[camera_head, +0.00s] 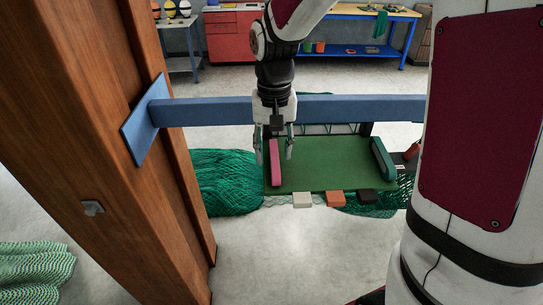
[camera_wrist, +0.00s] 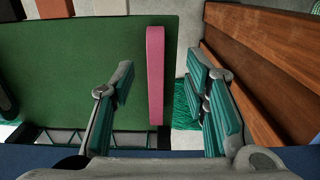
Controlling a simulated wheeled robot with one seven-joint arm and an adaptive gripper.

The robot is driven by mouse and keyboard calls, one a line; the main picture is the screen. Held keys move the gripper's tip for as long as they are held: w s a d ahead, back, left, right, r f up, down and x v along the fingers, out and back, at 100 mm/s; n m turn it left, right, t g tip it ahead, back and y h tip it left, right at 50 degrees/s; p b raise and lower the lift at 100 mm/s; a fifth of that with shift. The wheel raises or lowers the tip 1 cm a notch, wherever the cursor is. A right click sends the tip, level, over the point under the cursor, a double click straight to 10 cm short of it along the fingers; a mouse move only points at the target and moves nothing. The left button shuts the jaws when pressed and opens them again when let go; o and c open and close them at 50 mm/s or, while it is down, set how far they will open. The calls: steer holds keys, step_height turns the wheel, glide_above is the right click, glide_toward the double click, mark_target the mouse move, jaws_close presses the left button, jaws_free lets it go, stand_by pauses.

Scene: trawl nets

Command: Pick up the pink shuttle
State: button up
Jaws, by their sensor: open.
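The pink shuttle (camera_head: 275,165) is a long narrow bar lying along the left edge of the green board (camera_head: 325,172) in the head view. In the wrist view the pink shuttle (camera_wrist: 155,75) runs between the two fingers, with clear gaps on both sides. My gripper (camera_head: 273,146) is open, at the shuttle's far end in the head view. My gripper also shows in the wrist view (camera_wrist: 162,80), its green-padded fingers spread and empty. I cannot tell exactly how high the fingertips are above the shuttle.
A blue beam (camera_head: 350,108) crosses behind the board, joined to a wooden post (camera_head: 125,120) at left. A teal shuttle (camera_head: 383,158) lies at the board's right. White (camera_head: 302,200), orange (camera_head: 335,199) and black (camera_head: 368,197) blocks line the near edge. Green netting (camera_head: 222,180) lies left.

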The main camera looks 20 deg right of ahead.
mark_target(276, 170)
steer(key=shift+s+d+f+p, duration=0.1)
steer(key=shift+f+p, duration=0.1)
steer(key=shift+f, duration=0.95)
steer(key=shift+w+d+f+p, duration=0.1)
steer(key=shift+f+p, duration=0.15)
steer(key=shift+f, duration=0.95)
steer(key=shift+s+d+f+p, duration=0.1)
steer(key=shift+f+p, duration=0.1)
steer(key=shift+f, duration=0.95)
jaws_close()
